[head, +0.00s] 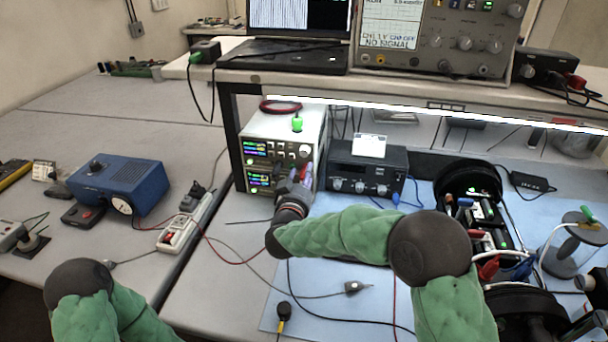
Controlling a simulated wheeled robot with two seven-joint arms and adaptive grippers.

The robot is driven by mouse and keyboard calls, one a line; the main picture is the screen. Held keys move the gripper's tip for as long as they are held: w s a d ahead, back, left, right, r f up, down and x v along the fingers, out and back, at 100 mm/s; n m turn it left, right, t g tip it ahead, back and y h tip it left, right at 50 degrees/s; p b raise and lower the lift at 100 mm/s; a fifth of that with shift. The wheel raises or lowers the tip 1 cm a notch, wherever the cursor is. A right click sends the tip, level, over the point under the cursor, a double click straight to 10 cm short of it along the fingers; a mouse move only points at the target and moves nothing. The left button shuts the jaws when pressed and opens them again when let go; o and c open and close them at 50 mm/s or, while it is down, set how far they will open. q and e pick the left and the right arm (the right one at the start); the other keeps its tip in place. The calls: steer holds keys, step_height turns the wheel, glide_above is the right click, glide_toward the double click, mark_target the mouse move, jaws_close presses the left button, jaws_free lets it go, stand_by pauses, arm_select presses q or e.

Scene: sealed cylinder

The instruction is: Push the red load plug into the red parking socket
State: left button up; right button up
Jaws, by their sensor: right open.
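My right gripper (301,176) is in front of the lower right face of the white power supply (272,152). It is open, and its fingers point up towards the panel. A small pink-red and blue patch shows by the fingertips, too small to tell whether it is a plug. A red plug-like piece (488,268) is at the right, beside a blue one (522,269), well away from the gripper. I cannot tell which piece is the red load plug, nor make out the red parking socket. My left arm shows at the lower left, its gripper out of view.
A black box instrument (365,172) stands right of the power supply. A blue box (118,184) and a white power strip (183,224) are at the left. Cables cross the blue mat (330,310). A glass cylinder (572,245) stands far right. A shelf overhangs the bench.

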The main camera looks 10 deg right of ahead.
mark_target(302, 180)
stand_by(0.3)
jaws_close()
steer(key=shift+s, duration=0.1)
steer(key=shift+p+v, duration=0.8)
steer(key=shift+v, duration=2.1)
